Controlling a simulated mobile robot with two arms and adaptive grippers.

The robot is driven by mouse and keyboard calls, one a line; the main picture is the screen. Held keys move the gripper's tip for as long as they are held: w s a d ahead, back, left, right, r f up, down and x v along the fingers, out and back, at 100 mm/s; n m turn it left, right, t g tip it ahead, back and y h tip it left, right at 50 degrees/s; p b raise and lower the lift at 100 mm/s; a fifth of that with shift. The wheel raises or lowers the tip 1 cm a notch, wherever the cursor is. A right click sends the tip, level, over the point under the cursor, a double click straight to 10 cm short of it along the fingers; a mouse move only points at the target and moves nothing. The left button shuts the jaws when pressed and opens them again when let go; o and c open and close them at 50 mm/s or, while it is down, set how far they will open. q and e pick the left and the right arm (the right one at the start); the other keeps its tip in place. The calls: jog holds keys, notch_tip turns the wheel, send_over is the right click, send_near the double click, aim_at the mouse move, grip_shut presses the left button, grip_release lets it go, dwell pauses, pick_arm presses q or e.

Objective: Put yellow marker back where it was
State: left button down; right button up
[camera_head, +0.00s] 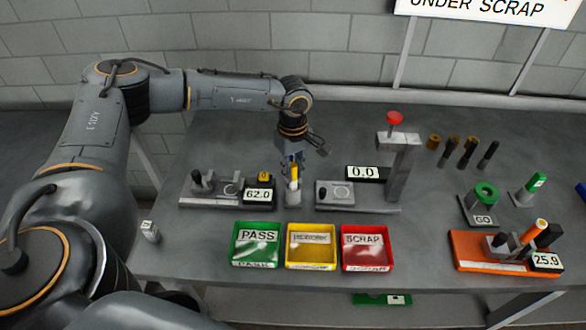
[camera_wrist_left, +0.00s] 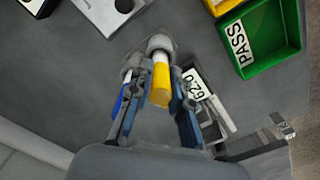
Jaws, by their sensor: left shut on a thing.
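The yellow marker (camera_head: 294,178) has a yellow body and a white part. My left gripper (camera_head: 292,165) is shut on it, pointing down over the middle of the bench. The marker also shows between the fingers in the left wrist view (camera_wrist_left: 160,82). A small grey cup (camera_head: 293,197) stands directly below it, and also shows in the left wrist view (camera_wrist_left: 159,44). The marker's white end is at the cup's mouth; I cannot tell how deep it sits. My right gripper is not in view.
Green PASS (camera_head: 256,262), yellow (camera_head: 311,264) and red SCRAP (camera_head: 367,265) bins stand in front of the cup. A gauge with a 62.0 display (camera_head: 259,195) is left, a 0.0 display (camera_head: 364,173) stand right. An orange-based gauge (camera_head: 475,254) is far right.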

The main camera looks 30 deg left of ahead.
pick_arm(q)
jog(key=shift+f, duration=0.15)
jog(key=c, duration=1.2)
grip_release()
jog(key=shift+r, duration=0.35)
notch_tip(320, 180, up, 11)
jog(key=b, duration=0.3)
jog(key=shift+f, duration=0.15)
jog(key=shift+r, duration=0.55)
